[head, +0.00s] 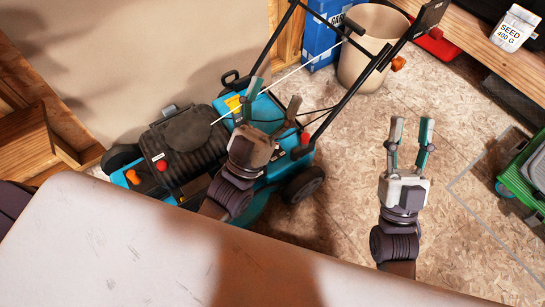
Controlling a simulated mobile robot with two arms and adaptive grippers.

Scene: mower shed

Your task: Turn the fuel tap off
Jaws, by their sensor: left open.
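A teal lawn mower (265,112) with a black ribbed engine (188,145) stands on the floor left of centre. A red knob (162,166) and an orange knob (133,177) show on its near left side. I cannot tell which fitting is the fuel tap. My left gripper (273,100) is open and empty, its fingers spread in front of the mower's rear deck, right of the engine. My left arm hides part of the mower. My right gripper (412,122) is open and empty over bare floor, right of the mower.
The mower's black handle (345,100) rises to the upper right. A beige bucket (370,45) and a blue container (321,35) stand behind it. A seed container (511,28) sits on a wooden shelf. A green object (524,175) is at the right edge. Floor at centre right is clear.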

